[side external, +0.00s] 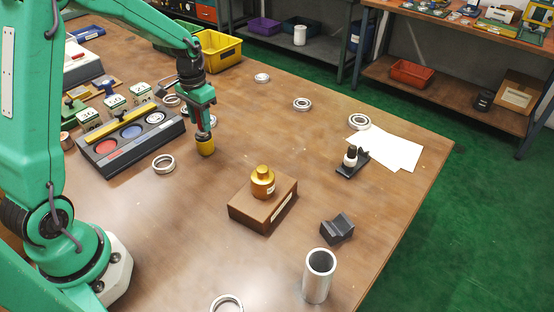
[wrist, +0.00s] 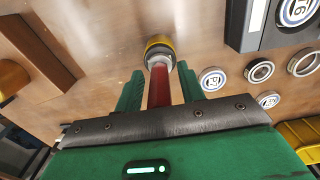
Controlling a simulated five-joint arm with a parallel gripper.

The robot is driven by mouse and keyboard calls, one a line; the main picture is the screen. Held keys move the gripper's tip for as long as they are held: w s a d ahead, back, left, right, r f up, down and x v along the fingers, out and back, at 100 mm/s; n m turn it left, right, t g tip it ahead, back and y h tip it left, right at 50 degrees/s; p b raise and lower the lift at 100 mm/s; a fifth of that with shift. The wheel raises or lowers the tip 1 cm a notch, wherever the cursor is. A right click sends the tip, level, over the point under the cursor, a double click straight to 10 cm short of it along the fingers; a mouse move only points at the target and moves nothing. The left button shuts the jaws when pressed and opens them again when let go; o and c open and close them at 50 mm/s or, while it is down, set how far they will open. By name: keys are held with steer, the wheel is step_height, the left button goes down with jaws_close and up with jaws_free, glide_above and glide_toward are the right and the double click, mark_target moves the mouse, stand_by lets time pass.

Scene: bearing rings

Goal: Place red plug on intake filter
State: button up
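The red plug has a red shaft (wrist: 159,86), a grey collar and a yellow end (side external: 206,146). It is upright, yellow end down, on or very near the table; I cannot tell whether it touches. My gripper (side external: 203,101) points down over the shaft. In the wrist view, the green fingers (wrist: 161,78) stand either side of the shaft with visible gaps, so the gripper looks open around it. I cannot identify the intake filter for sure. A brass stepped cylinder (side external: 262,182) stands on a labelled wooden block (side external: 243,212), right of the gripper.
A dark tray (side external: 153,145) with red, blue and white discs lies left of my gripper. Metal rings (side external: 163,164) are scattered around. A grey tube (side external: 319,275), a dark V-block (side external: 337,228) and a small fixture (side external: 352,162) stand to the right. Bare table lies between plug and block.

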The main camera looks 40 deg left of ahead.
mark_target(202, 132)
step_height(202, 132, up, 12)
steer(key=shift+f, duration=0.1)
steer(key=shift+r, duration=0.2)
stand_by(0.4)
stand_by(0.5)
steer(key=s+d+r+t, duration=0.2)
steer(key=s+d, duration=0.3)
steer(key=s, duration=0.4)
steer(key=s+d+r+t, duration=0.2)
steer(key=s+d, duration=0.4)
steer(key=s, duration=0.4)
steer(key=shift+s+d+t, duration=0.25)
steer(key=shift+s+t, duration=0.05)
steer(key=shift+t, duration=0.5)
